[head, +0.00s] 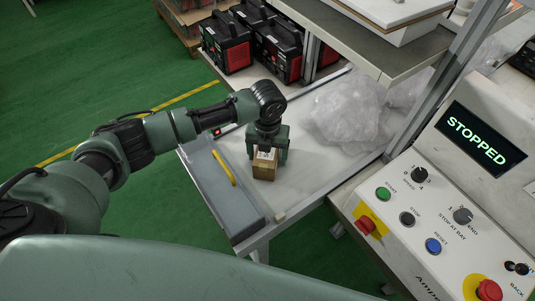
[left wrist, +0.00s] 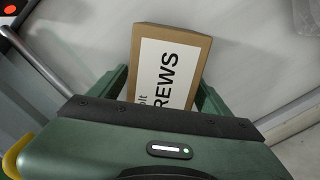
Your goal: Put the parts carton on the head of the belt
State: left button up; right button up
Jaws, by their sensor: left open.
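In the left wrist view the carton (left wrist: 170,32) shows a white label reading "REWS". My left gripper (head: 268,148) points down over the carton. In the left wrist view its green fingers (left wrist: 162,88) are open, one on each side of the carton; whether they touch it I cannot tell. The gripper hides the carton's upper part in the head view. My right gripper is not in view.
A control panel (head: 440,210) at the right reads "STOPPED". Crumpled clear plastic (head: 345,110) lies right of the carton. A shelf (head: 385,50) overhangs behind. Black-and-red units (head: 228,45) stand behind.

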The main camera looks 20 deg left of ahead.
pick_arm(q)
notch_tip(320, 180, up, 12)
jog(key=shift+r+b, duration=0.15)
jog(key=shift+b, duration=0.5)
dwell(0.3)
